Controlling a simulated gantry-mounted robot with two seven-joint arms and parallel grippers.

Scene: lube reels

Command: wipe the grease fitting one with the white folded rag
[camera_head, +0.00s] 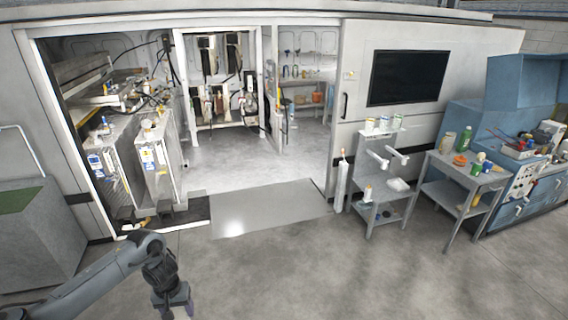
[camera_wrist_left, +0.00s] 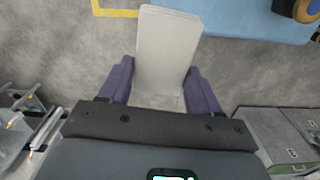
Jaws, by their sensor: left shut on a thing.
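My left gripper (camera_head: 174,298) hangs over the bare floor at the bottom left of the head view, well in front of the container. In the left wrist view its two purple fingers (camera_wrist_left: 161,88) are shut on the white folded rag (camera_wrist_left: 166,45). The rag is a flat pale rectangle that sticks out beyond the fingertips. In the head view the rag is too small to make out clearly. I cannot pick out grease fitting one in either view. My right gripper is not in view.
An open container workshop has grey cabinets (camera_head: 158,165) at left and hanging reels (camera_head: 215,102) at the back. A ramp (camera_head: 270,208) lies at its opening. A grey shelf stand (camera_head: 387,180) and a side table (camera_head: 468,172) stand right. Floor in front is clear.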

